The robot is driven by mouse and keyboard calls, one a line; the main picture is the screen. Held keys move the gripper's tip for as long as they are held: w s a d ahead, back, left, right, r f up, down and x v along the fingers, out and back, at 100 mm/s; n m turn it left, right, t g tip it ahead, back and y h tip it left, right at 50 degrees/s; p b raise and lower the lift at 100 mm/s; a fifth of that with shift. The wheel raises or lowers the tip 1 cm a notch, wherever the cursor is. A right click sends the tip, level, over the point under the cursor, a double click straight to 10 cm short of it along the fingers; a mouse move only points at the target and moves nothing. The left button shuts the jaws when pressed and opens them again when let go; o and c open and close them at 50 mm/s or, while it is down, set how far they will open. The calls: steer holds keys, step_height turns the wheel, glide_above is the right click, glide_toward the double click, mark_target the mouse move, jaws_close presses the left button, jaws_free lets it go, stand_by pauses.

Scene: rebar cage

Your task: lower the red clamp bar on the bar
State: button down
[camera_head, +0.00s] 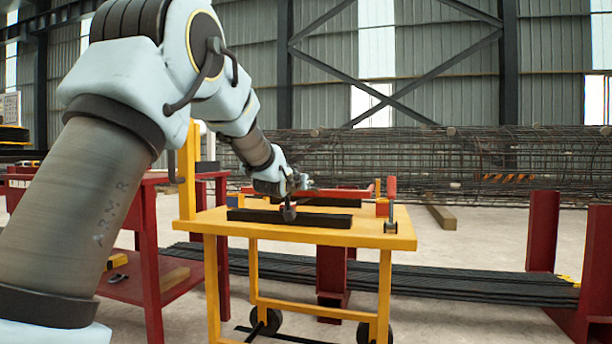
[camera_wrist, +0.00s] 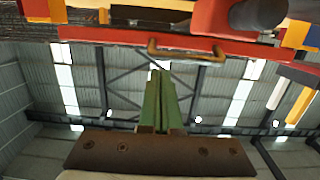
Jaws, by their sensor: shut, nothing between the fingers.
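The red clamp bar (camera_head: 342,193) lies across the yellow cart, looking about level, in the head view. In the wrist view the red clamp bar (camera_wrist: 100,36) crosses the top of the picture, with a brass-coloured handle (camera_wrist: 185,50) on it. My gripper (camera_wrist: 160,73) shows there as two green fingers, closed together and empty. Their tips end just below the handle in the picture; I cannot tell whether they touch it. In the head view my gripper (camera_head: 291,188) is over the cart and partly hides the bar. A dark round bar end (camera_wrist: 258,13) shows beside the red bar.
The yellow cart (camera_head: 225,222) carries long black blocks (camera_head: 290,218) and a short red upright (camera_head: 391,188) at its right. A red bench (camera_head: 150,240) stands to the left. Black rebar (camera_head: 460,285) lies behind the cart, and a large rebar cage (camera_head: 400,160) stands farther back.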

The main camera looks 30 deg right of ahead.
mark_target(299, 214)
steer(key=s+a+f, duration=0.1)
steer(key=f, duration=0.2)
steer(key=s+a+f+p, duration=0.1)
steer(key=shift+s+a+f, duration=0.15)
steer(key=shift+s+a, duration=0.2)
stand_by(0.3)
